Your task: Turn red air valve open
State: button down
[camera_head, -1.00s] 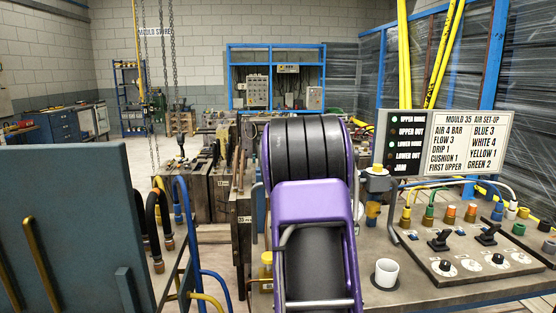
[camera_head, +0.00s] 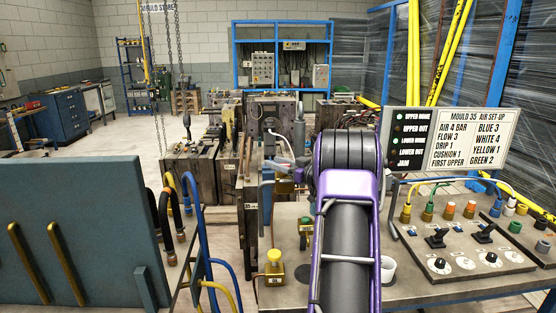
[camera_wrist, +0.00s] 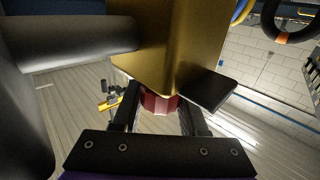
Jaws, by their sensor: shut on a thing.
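In the wrist view, a dark red ribbed knob (camera_wrist: 160,101), apparently the red air valve's handle, sits against a large brass-coloured block (camera_wrist: 180,45). My gripper (camera_wrist: 160,112) is shut on this knob, with one dark finger on each side. The block and fingers hide part of the knob, and its turn position cannot be told. In the head view, my purple and black arm reaches forward over the bench. I cannot make out the red knob or my fingertips there.
A yellow-knobbed fitting (camera_head: 274,268) stands left of my arm. A white cup (camera_head: 388,270) is partly hidden behind it. The control panel (camera_head: 465,250) and air set-up sign (camera_head: 445,140) are on the right. A blue-grey plate (camera_head: 80,235) and hoses (camera_head: 215,265) stand on the left.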

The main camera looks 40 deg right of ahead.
dwell(0.4)
jog(key=shift+c, duration=2.2)
grip_release()
jog(key=shift+s, duration=0.1)
jog(key=v, duration=1.7)
jog(key=shift+b, duration=0.4)
